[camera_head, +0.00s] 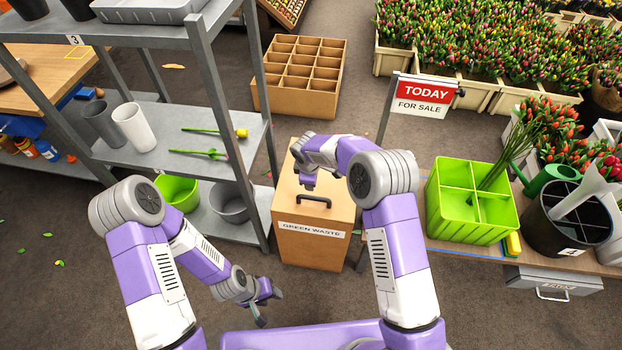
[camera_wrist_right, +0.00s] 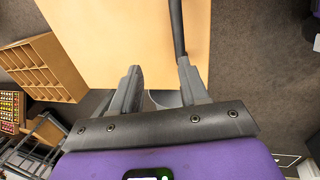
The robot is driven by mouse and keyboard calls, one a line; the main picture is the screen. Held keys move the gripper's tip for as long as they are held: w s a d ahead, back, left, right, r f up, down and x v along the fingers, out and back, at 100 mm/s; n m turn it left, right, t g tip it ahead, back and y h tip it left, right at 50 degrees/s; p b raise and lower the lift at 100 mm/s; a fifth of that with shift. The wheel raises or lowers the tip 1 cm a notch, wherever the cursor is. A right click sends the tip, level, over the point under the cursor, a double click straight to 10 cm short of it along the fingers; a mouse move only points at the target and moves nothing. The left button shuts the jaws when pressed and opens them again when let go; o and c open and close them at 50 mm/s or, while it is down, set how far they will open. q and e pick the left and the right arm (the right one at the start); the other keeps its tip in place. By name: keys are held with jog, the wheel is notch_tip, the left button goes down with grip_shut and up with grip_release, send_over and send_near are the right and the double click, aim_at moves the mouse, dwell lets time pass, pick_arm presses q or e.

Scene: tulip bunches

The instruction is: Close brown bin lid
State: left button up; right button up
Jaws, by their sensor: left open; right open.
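The brown bin (camera_head: 309,250) labelled GREEN WASTE stands on the floor between the shelf and the sale table. Its brown lid (camera_head: 334,207) with a dark handle (camera_head: 314,199) appears to lie flat on top; my right arm covers its far part. My right gripper (camera_head: 308,184) is over the lid, behind the handle. In the right wrist view its fingers (camera_wrist_right: 160,85) are apart, with the lid (camera_wrist_right: 120,35) and the handle bar (camera_wrist_right: 177,28) beyond them. Whether a finger touches the lid is unclear. My left gripper (camera_head: 270,306) is open and empty, low in front of the bin.
A grey metal shelf (camera_head: 215,105) stands close left of the bin. The table with a green divided crate (camera_head: 470,203) and a black bucket (camera_head: 568,220) is at right. A divided cardboard box (camera_head: 300,75) lies behind. Floor in front is clear.

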jog(key=p+v, duration=0.1)
jog(key=v, duration=0.5)
jog(key=shift+r+p, duration=0.4)
jog(key=shift+s, duration=0.15)
